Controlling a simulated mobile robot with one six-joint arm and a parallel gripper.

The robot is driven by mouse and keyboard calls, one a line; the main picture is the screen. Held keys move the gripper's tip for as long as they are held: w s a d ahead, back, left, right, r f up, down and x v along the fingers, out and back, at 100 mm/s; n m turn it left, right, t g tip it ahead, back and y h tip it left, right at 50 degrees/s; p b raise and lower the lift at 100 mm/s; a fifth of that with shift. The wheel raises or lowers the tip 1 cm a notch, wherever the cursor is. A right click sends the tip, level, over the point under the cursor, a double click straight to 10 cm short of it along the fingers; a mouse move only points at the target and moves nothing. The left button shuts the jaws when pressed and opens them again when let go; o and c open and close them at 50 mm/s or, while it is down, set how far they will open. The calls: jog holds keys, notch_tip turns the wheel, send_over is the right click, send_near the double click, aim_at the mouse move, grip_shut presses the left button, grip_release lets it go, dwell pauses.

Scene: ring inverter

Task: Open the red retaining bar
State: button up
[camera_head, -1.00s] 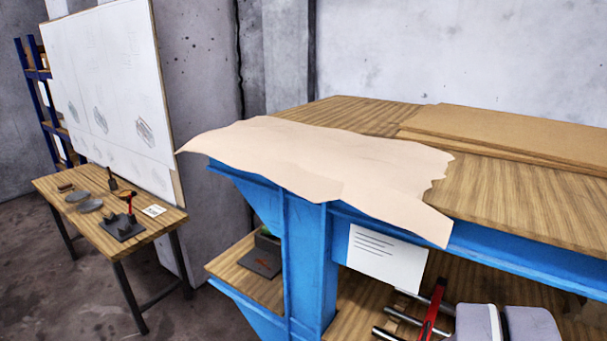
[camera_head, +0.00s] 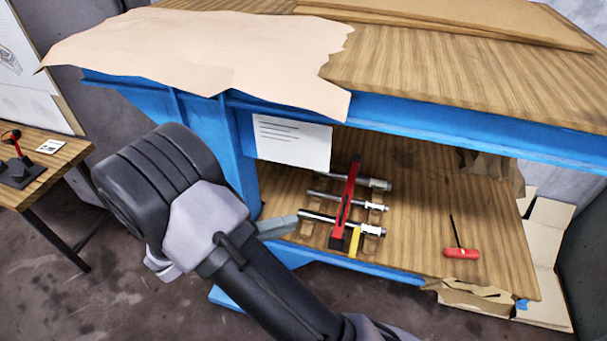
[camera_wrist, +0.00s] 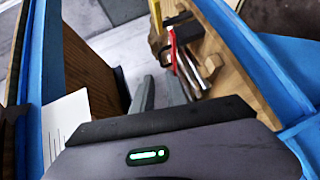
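The red retaining bar (camera_head: 347,203) lies across several metal rods (camera_head: 333,222) on the wooden lower shelf of the blue bench. It also shows in the wrist view (camera_wrist: 173,52), beyond my fingertips. A yellow piece (camera_head: 354,243) sits beside the bar's near end. My gripper (camera_head: 294,220) reaches in from the left at the shelf's front edge, by the left ends of the rods and apart from the bar. In the wrist view my gripper (camera_wrist: 159,82) shows two grey fingers with a narrow gap and nothing held between them.
A red-handled tool (camera_head: 461,252) lies on the shelf (camera_head: 410,235) to the right. The bench top (camera_head: 440,70) overhangs the shelf, and a white paper (camera_head: 291,142) hangs from it. A blue bench leg (camera_head: 240,150) stands left of the rods. Torn cardboard (camera_head: 480,297) lies at the right front edge.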

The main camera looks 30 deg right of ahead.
aim_at(344, 204)
jog(key=b+x, duration=0.1)
jog(key=x, duration=0.4)
jog(key=b+x, duration=0.2)
jog(key=x, duration=0.4)
jog(key=w+b+x, duration=0.1)
jog(key=x, duration=0.5)
jog(key=shift+d, duration=0.2)
jog(key=shift+c, duration=0.5)
grip_shut()
